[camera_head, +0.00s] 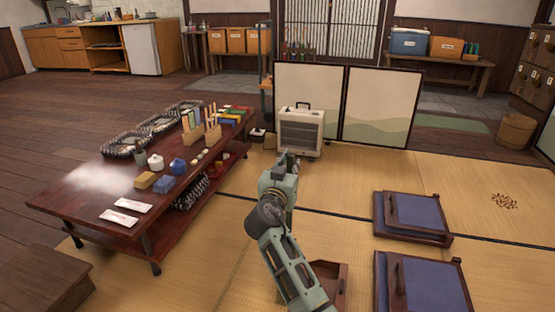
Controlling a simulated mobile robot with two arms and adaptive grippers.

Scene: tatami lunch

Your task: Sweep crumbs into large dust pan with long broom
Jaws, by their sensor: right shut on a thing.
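A small patch of brown crumbs (504,201) lies on the tatami at the right. My right gripper (285,158) is in the middle of the view, in front of the portable heater and far to the left of the crumbs. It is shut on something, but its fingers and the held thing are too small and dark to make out. I cannot clearly identify the long broom. A brown wooden open-sided piece (334,280) stands at the bottom, partly hidden by my right arm; I cannot tell whether it is the dust pan. My left gripper is out of view.
A low lacquered table (85,183) with lunch things stands at the left. The heater (301,130) stands before a folding screen (379,105). Floor seats with blue cushions (418,212) are at the lower right. Tatami (330,190) between table and seats is clear.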

